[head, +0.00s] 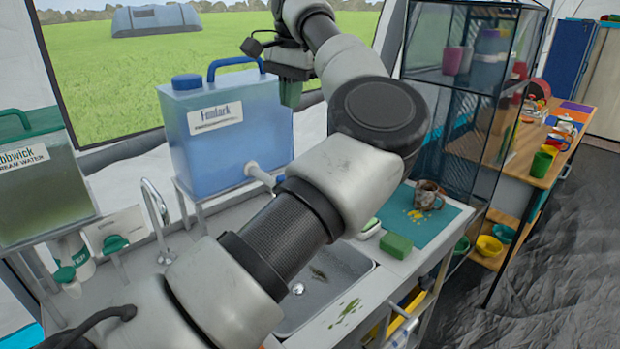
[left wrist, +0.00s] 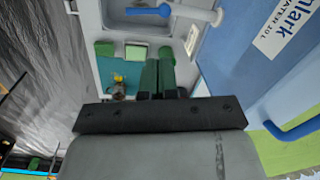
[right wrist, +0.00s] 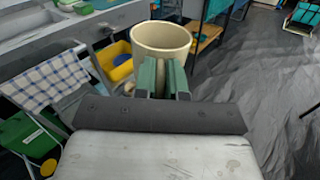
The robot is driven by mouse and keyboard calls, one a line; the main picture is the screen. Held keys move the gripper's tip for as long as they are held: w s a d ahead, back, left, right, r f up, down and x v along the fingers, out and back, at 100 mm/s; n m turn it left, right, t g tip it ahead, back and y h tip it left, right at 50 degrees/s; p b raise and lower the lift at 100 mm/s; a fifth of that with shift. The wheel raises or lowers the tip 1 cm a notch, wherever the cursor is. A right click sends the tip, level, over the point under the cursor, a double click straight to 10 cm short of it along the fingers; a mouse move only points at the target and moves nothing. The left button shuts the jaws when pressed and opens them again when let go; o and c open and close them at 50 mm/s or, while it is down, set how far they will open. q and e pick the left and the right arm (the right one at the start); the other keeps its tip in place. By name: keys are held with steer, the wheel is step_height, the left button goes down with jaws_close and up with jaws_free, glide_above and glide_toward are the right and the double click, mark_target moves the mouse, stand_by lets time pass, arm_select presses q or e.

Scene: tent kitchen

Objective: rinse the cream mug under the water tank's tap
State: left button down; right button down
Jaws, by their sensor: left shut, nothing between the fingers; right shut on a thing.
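The cream mug (right wrist: 161,42) shows in the right wrist view. My right gripper (right wrist: 164,68) is shut on it at its near side; the fingers cover part of it, and its opening faces up. The head view shows neither the mug nor that gripper. The blue water tank (head: 225,130) stands behind the sink, with its white tap (head: 260,175) at the lower right; the tap also shows in the left wrist view (left wrist: 192,12). My left gripper (head: 290,95) is shut and empty, pointing down, above and right of the tank's tap. My left arm hides part of the sink.
The sink basin (head: 325,285) has green bits in and beside it. A green-lidded tank (head: 40,175) stands left.

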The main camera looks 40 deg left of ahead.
steer(key=shift+s+d+f, duration=0.1)
steer(key=shift+s+d, duration=0.15)
steer(key=shift+s, duration=0.05)
steer(key=shift+r, duration=0.3)
steer(key=shift+r+p, duration=0.3)
steer(key=shift+p, duration=0.25)
arm_select(q)
step_height(320, 180, down, 16)
steer(key=d+h, duration=0.1)
steer(key=d, duration=0.1)
steer(key=shift+w+d+r+t, duration=0.15)
steer(key=shift+d+r+t, duration=0.1)
steer(key=shift+d+t, duration=0.05)
steer(key=shift+a, duration=0.1)
